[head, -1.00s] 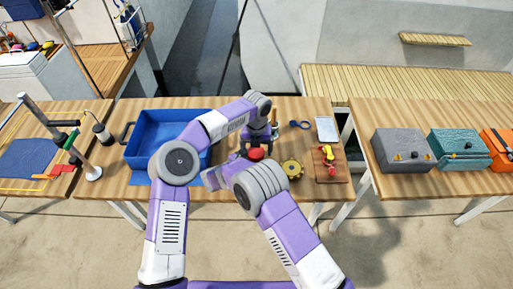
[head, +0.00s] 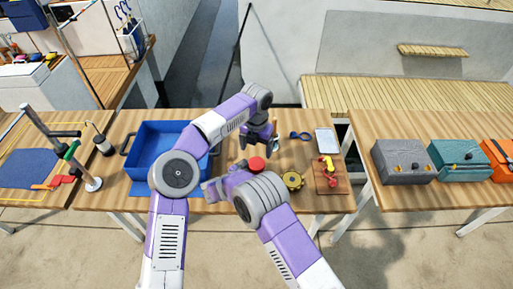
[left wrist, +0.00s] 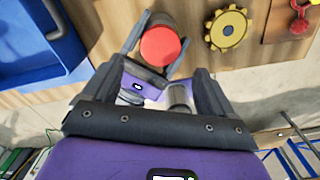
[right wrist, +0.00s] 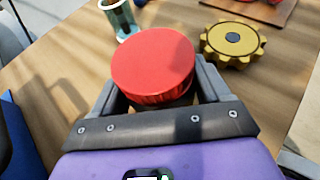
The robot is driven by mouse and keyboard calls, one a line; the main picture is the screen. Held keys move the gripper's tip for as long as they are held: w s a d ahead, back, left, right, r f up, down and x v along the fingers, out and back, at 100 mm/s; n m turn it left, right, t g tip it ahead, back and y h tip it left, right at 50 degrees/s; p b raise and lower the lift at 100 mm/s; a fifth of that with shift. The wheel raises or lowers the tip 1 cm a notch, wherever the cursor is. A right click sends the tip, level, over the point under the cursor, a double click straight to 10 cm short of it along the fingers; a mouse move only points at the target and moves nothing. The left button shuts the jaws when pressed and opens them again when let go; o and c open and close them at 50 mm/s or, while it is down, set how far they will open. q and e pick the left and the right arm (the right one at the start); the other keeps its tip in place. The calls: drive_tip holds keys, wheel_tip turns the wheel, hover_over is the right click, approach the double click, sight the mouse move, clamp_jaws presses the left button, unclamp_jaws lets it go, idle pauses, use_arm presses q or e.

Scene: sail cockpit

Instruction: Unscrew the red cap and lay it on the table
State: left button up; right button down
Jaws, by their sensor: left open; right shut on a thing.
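The red cap (head: 257,163) sits on top of a brownish jar, whose side shows in the left wrist view (left wrist: 152,24). My right gripper (right wrist: 165,98) is shut on the jar, with its fingers on either side just below the cap (right wrist: 153,65). In the head view my right wrist hides much of the jar. My left gripper (head: 264,138) is open and empty, behind and above the cap, apart from it. In the left wrist view its fingers (left wrist: 155,72) are spread, with the cap (left wrist: 160,46) beyond them.
A yellow gear-shaped knob (head: 292,181) lies right of the cap. A wooden board (head: 330,187) with red and yellow parts is farther right. A blue tray (head: 150,141) stands left. Blue rings (head: 300,135) and a pale tablet (head: 324,141) lie behind. Some bare table shows in front.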

sight(256, 163)
use_arm(q)
wheel_tip(256, 163, down, 7)
drive_tip(key=shift+r, duration=0.1)
drive_tip(key=shift+c, duration=0.3)
drive_tip(key=c, duration=1)
drive_tip(key=n, duration=0.3)
drive_tip(key=shift+n, duration=0.3)
drive_tip(key=shift+c, duration=0.2)
drive_tip(key=o, duration=1.2)
